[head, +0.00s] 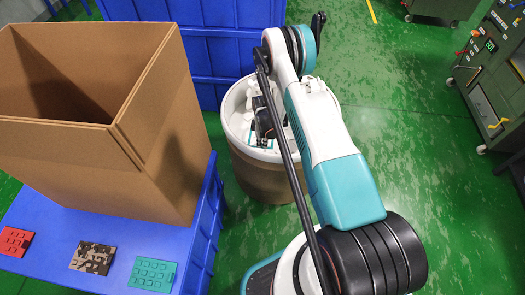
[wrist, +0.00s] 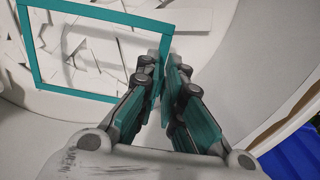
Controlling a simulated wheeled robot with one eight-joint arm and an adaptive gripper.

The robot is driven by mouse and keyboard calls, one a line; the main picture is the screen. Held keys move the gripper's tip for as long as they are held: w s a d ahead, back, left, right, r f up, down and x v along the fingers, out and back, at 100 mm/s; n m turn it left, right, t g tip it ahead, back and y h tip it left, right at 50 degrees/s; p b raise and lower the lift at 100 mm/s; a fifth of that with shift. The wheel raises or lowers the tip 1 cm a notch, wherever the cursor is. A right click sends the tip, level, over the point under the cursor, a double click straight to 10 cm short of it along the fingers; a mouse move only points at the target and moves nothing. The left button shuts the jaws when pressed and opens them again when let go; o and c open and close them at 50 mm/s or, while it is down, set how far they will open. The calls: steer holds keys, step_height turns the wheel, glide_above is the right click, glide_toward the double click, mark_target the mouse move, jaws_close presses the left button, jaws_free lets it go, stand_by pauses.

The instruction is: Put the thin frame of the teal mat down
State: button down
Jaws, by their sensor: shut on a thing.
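The thin teal frame (wrist: 75,91) is an open four-sided outline. In the wrist view my gripper (wrist: 163,72) is shut on its right side. The frame hangs across the mouth of a round white drum (wrist: 225,45), over white scraps (wrist: 85,45) inside; I cannot tell whether it touches them. In the head view my gripper (head: 264,138) is low at the drum (head: 260,178), and only a little of the frame shows there, behind the gripper. The teal mat (head: 152,272) lies on the blue table at the lower left, with rows of small squares on it.
A red mat (head: 14,241) and a camouflage mat (head: 92,257) lie left of the teal mat. A tall open cardboard box (head: 150,165) stands behind them on the blue table (head: 50,225). Blue crates (head: 215,65) stand behind the drum.

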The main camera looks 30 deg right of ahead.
step_height(320, 180, down, 5)
steer(key=shift+f+b, duration=0.1)
steer(key=shift+b, duration=0.75)
steer(key=c, duration=1.7)
jaws_free()
steer(key=shift+r, duration=0.3)
